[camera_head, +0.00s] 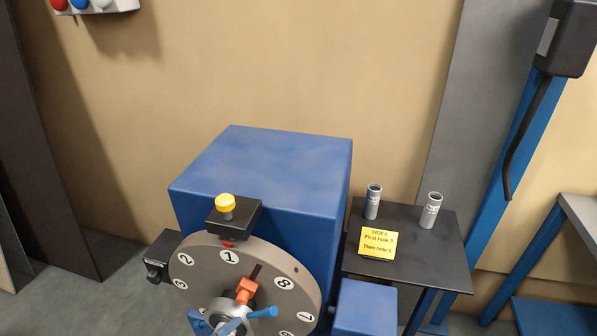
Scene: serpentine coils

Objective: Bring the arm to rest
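My arm and gripper do not show in the head view. A blue box-shaped machine (265,165) stands at the centre with a grey numbered dial (205,250) on its front. The number 1 is at the top, under a small red pointer (228,244). A black block (245,217) above the dial carries a yellow knob (225,202). An orange piece (246,288) and a blue handle (262,313) sit at the dial's hub. The picture's bottom edge cuts off the dial's lower part.
A blue block (365,306) is below. A blue post (500,190) and bench (580,215) stand right. Floor shows left.

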